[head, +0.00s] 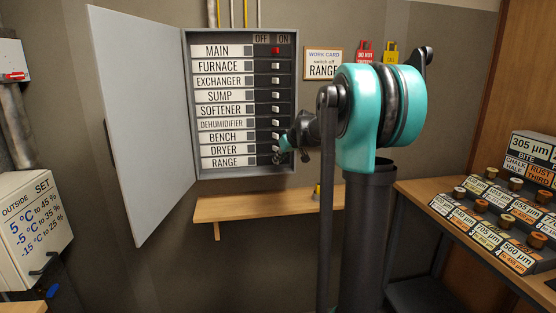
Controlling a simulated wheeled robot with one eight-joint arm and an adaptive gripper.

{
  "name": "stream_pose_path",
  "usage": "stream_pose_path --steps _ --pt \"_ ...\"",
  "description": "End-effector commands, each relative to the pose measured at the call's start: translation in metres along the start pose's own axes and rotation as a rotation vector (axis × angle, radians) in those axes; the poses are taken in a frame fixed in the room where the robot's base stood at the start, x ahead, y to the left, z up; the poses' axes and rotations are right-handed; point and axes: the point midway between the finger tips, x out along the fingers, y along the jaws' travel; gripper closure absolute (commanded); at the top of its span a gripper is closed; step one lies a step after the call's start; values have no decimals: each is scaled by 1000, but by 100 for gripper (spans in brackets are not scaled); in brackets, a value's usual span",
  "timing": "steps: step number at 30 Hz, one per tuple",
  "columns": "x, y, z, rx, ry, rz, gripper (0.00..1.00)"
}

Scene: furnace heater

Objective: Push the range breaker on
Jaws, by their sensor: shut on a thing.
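The breaker panel (187,120) hangs on the wall with its door open to the left. Its rows are labelled MAIN down to RANGE, under OFF and ON headings. The RANGE label (225,162) is the lowest row. My gripper (280,155) reaches in from the right at the DRYER and RANGE rows and is shut on the small range breaker at its tips. The gripper largely hides that breaker, so its position is hard to tell. The other breakers show as small light levers in the column above, with a red MAIN lever (275,50) on top.
The grey panel door (140,120) stands open at left. A wooden shelf (245,207) lies below the panel. A work card (322,63) reading "switch off RANGE" and red and yellow tags hang at right. A bench with labelled blocks (490,215) stands at far right.

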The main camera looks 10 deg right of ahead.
Motion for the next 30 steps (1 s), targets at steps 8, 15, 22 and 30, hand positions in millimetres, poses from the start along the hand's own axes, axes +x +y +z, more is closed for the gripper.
stream_pose_path --steps 8,15,22,30 --pt "0 0 0 -6 -1 -3 100" --pt "0 0 0 -5 -1 -3 83" --pt "0 0 0 -5 -1 -3 83" --pt "-26 1 1 -3 -2 -1 83"
